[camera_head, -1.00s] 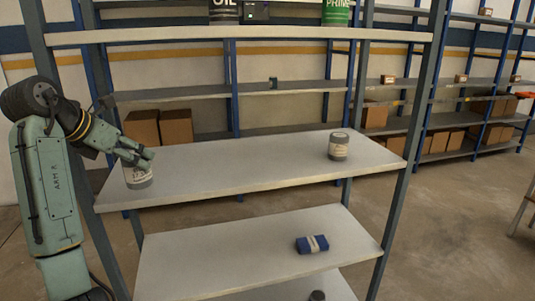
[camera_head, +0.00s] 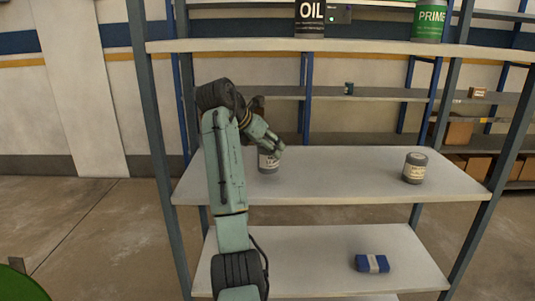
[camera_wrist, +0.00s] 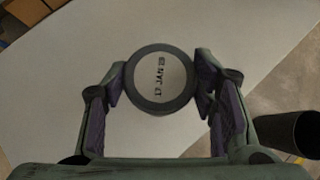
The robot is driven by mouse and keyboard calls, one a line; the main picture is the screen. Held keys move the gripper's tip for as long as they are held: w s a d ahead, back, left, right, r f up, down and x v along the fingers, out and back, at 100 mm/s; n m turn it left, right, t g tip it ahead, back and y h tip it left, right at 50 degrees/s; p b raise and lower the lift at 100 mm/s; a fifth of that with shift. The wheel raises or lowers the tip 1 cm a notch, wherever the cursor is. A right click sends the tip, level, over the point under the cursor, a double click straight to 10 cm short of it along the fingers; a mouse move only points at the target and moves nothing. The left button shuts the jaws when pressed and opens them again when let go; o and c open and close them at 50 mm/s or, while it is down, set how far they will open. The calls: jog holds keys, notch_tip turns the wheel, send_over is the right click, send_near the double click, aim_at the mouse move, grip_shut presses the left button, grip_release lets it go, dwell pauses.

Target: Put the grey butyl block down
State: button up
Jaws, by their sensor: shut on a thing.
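My gripper (camera_head: 275,148) is over the left part of the middle shelf (camera_head: 330,185). It is shut on a grey cylindrical can (camera_head: 268,163) with a pale label. I see no grey block as such; this can is what I hold. In the wrist view my gripper (camera_wrist: 160,88) has a finger on each side of the can's round lid (camera_wrist: 161,82), which has a dark rim and printed date text. The can looks upright. It is at or just above the shelf surface; I cannot tell whether its base touches. My arm partly hides it in the head view.
A similar grey can (camera_head: 415,168) stands on the right of the same shelf, with clear surface between. A blue banded block (camera_head: 372,263) lies on the lower shelf. An OIL can (camera_head: 310,18) and a PRIME can (camera_head: 429,20) stand above. Rack posts (camera_head: 160,150) flank the shelves.

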aim_at(267, 157)
jog(key=shift+f+p, duration=0.55)
jog(key=shift+f, duration=1.15)
jog(key=shift+f, duration=0.15)
jog(key=o, duration=1.4)
jog(key=b+v, duration=0.2)
jog(key=v, duration=1)
